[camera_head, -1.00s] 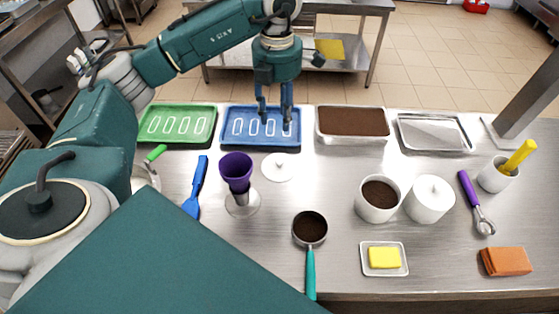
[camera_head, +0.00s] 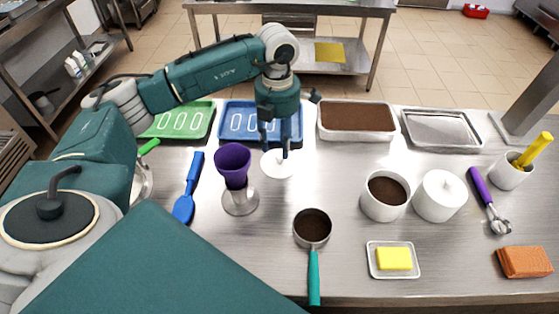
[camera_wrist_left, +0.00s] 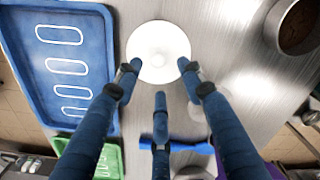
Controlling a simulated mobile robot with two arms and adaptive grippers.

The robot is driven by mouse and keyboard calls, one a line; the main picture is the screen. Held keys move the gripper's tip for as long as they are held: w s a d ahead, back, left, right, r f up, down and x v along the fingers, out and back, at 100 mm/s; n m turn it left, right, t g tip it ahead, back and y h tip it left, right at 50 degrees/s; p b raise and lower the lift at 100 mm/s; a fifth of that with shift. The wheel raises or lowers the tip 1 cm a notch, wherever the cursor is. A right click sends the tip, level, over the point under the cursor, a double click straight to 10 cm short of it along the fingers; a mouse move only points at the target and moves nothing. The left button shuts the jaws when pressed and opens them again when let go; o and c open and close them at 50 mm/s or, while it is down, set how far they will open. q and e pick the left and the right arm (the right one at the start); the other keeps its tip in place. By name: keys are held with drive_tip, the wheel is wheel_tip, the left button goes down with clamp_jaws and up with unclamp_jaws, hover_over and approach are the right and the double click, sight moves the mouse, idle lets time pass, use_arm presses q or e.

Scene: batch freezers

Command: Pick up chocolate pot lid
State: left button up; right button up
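The chocolate pot lid is a white round disc with a small knob (camera_head: 277,164), lying flat on the steel counter in front of the blue tray. It also shows in the left wrist view (camera_wrist_left: 158,47), at the top middle. My left gripper (camera_head: 278,152) is above the lid, pointing down, with its fingers spread and nothing between them. In the left wrist view the open fingers (camera_wrist_left: 160,82) reach toward the lid's near edge. An open white pot with brown contents (camera_head: 386,193) stands to the right, beside a lidded white pot (camera_head: 439,196). My right gripper is not in view.
A purple cup on a stand (camera_head: 236,178) is close to the lid's left. A blue spatula (camera_head: 188,188), a scoop with brown powder (camera_head: 312,228) and a blue tray (camera_head: 240,112) lie around. The counter between the lid and the open pot is clear.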

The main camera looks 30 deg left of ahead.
sight(279, 157)
use_arm(q)
drive_tip(key=shift+f, duration=0.35)
wheel_tip(279, 157, down, 4)
drive_tip(key=shift+w+d+r+p, duration=0.1)
drive_tip(key=shift+r+p, duration=0.1)
drive_tip(key=shift+p, duration=1)
drive_tip(key=shift+f, duration=0.5)
drive_tip(key=c, duration=0.9)
